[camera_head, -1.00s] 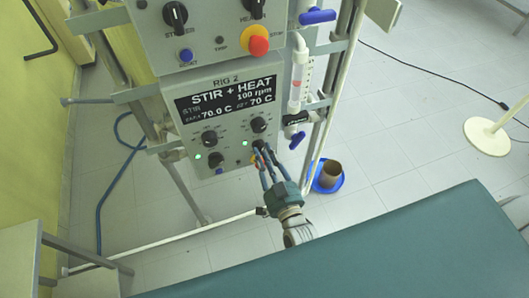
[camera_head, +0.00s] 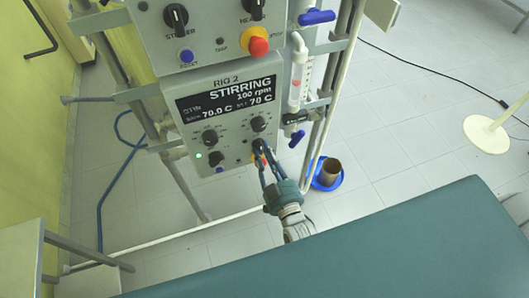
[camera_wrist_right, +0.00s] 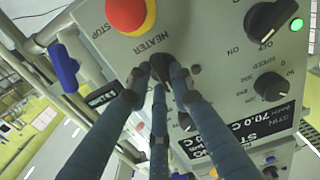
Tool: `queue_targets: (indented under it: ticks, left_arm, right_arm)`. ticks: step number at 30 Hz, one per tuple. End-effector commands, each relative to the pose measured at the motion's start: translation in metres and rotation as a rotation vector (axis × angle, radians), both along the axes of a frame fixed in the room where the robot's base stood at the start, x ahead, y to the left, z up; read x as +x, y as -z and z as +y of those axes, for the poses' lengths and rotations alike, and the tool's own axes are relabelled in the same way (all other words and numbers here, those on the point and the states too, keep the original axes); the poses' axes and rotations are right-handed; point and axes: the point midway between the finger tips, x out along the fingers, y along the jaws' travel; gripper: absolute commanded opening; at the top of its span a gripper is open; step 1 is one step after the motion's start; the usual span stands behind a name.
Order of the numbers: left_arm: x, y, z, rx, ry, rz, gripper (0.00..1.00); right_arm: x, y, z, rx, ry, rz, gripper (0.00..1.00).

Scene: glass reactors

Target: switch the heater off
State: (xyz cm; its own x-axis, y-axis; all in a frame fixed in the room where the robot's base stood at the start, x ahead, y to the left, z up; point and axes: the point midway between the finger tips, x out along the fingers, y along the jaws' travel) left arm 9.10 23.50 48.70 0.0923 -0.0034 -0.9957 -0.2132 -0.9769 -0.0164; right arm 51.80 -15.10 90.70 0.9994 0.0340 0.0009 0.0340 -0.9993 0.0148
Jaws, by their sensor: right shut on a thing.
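The RIG 2 control panel (camera_head: 222,125) hangs on the rack, and its display (camera_head: 226,98) reads STIRRING, 100 rpm, 70.0 C. My right gripper (camera_head: 260,152) is shut on the black heater switch at the panel's lower right. The right wrist view shows the fingers (camera_wrist_right: 160,82) around this heater switch (camera_wrist_right: 160,64), which they partly hide, under the label HEATER. The small lamp (camera_wrist_right: 195,69) beside it is dark. The stirrer switch (camera_wrist_right: 270,18) has a lit green lamp (camera_wrist_right: 297,24) next to it. My left gripper is not in view.
A red stop button (camera_wrist_right: 128,12) is close to the fingers. Temperature and speed knobs (camera_head: 258,124) are above the switches. A glass column with blue valve handles (camera_head: 297,138) is at the right. A blue dish (camera_head: 335,184) with a brown cup is on the floor.

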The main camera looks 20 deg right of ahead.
Motion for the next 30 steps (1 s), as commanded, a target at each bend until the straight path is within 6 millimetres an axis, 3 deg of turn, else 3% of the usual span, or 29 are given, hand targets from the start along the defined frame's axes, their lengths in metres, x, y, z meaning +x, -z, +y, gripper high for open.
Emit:
queue_targets:
  ticks: [3, 4, 7, 19, 30]
  left_arm:
    - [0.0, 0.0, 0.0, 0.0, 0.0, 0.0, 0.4]
    - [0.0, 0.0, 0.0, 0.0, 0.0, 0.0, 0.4]
    - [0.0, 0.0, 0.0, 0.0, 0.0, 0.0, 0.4]
    - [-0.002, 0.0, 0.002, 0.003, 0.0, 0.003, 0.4]
    - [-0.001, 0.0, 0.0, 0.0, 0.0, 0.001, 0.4]
  right_arm:
    - [-0.001, 0.002, 0.0, -0.003, -0.001, 0.005, 0.0]
    - [-0.001, 0.002, 0.0, -0.003, -0.001, 0.005, 0.23]
    - [-0.001, 0.002, 0.0, -0.003, -0.001, 0.004, 0.41]
    - [-0.009, 0.001, 0.0, -0.001, 0.0, 0.002, 0.41]
    - [-0.082, 0.002, -0.003, -0.002, -0.001, 0.007, 0.41]
